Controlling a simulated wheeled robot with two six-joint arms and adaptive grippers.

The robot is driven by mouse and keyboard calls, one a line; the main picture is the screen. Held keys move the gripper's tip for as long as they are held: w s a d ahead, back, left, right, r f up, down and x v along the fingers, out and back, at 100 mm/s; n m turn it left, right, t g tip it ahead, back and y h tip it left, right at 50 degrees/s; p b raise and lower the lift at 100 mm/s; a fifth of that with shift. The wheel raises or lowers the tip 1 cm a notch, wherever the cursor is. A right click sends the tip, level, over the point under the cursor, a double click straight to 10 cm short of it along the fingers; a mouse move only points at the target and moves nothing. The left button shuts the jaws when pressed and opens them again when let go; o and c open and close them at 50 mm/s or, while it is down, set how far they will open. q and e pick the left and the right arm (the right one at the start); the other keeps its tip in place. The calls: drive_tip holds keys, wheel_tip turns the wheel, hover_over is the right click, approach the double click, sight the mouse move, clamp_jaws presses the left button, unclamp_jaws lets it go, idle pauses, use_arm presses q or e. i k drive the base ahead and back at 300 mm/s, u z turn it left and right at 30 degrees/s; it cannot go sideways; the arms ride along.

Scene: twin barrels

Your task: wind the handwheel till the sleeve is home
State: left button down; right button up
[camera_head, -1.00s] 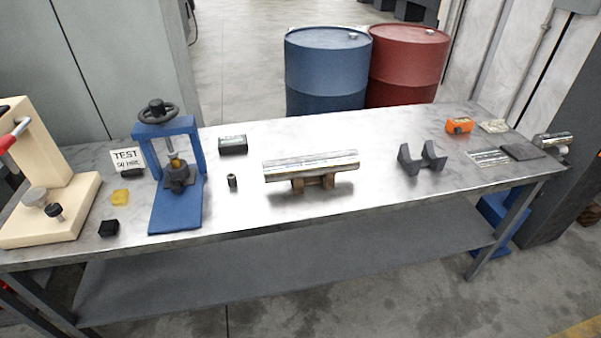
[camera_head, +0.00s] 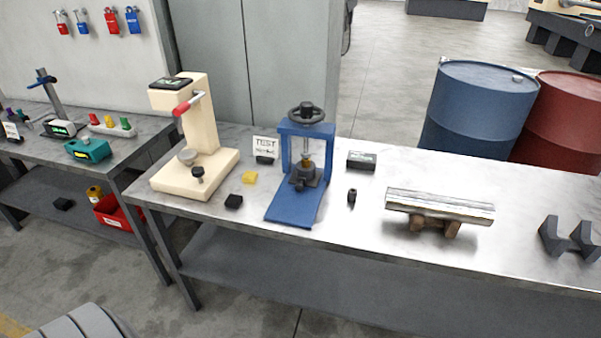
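The handwheel (camera_head: 307,113) is a dark ring with a hub on top of a small blue press (camera_head: 291,207) standing on the metal bench. A screw runs down from it between the two blue posts. Below the screw a small brass-coloured piece, perhaps the sleeve (camera_head: 307,163), sits at a dark block (camera_head: 304,178). I cannot tell how far in it is. Neither of my grippers shows in this view.
A cream machine with a red handle (camera_head: 195,150) stands left of the press. Barrels (camera_head: 474,105) stand behind.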

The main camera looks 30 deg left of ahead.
sight(306, 109)
drive_tip(key=u, duration=1.1)
